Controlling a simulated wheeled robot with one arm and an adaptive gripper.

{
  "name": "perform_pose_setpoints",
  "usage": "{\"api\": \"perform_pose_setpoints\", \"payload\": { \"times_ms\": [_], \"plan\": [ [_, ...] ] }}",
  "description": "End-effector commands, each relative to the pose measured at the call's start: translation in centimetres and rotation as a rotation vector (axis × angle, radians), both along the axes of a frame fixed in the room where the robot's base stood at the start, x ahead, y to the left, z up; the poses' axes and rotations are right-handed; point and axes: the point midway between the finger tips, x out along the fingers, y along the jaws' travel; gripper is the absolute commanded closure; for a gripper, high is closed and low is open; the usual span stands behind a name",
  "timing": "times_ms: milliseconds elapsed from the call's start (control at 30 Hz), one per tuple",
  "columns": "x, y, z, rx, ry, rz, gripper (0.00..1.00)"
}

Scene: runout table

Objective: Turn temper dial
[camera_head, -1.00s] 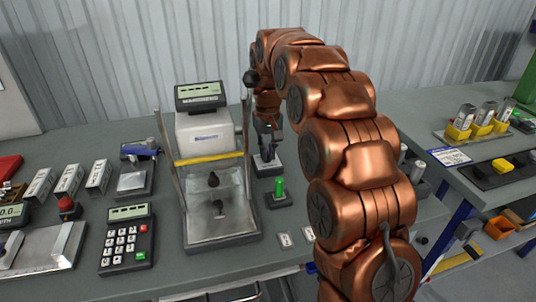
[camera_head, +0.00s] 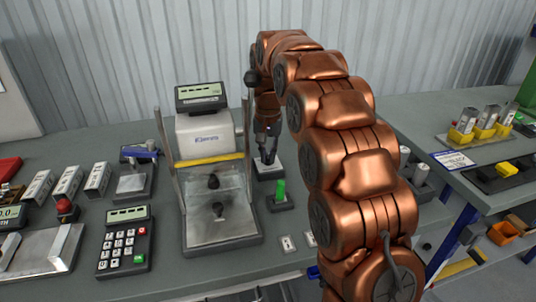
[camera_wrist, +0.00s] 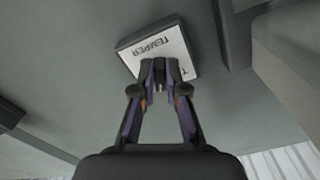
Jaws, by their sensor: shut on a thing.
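The temper dial's base (camera_wrist: 158,45) is a small dark block with a white top marked TEMPER, seen in the wrist view. In the head view the base (camera_head: 262,172) sits on the bench just right of the clear-walled machine. My gripper (camera_wrist: 160,78) points down over the white top, its fingers close together on the dial's small knob, which they mostly hide. In the head view my gripper (camera_head: 268,158) is right at the base, and the knob cannot be made out.
The machine (camera_head: 205,135) with a yellow bar stands close on the left. A keypad (camera_head: 125,240) lies further left. Open bench lies behind.

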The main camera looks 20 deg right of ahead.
Motion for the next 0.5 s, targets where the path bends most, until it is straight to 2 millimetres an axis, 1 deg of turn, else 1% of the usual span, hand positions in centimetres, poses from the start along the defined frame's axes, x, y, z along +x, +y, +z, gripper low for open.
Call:
{"api": "perform_pose_setpoints", "payload": {
  "times_ms": [200, 233, 433, 500],
  "plan": [
    [-0.07, 0.08, -0.06, 0.001, 0.003, 0.001, 1.00],
    [-0.07, 0.08, -0.06, 0.001, 0.003, 0.002, 0.85],
    [-0.03, 0.05, -0.04, 0.001, 0.002, 0.002, 0.64],
    [-0.03, 0.04, -0.03, 0.000, 0.001, 0.002, 0.62]
  ]
}}
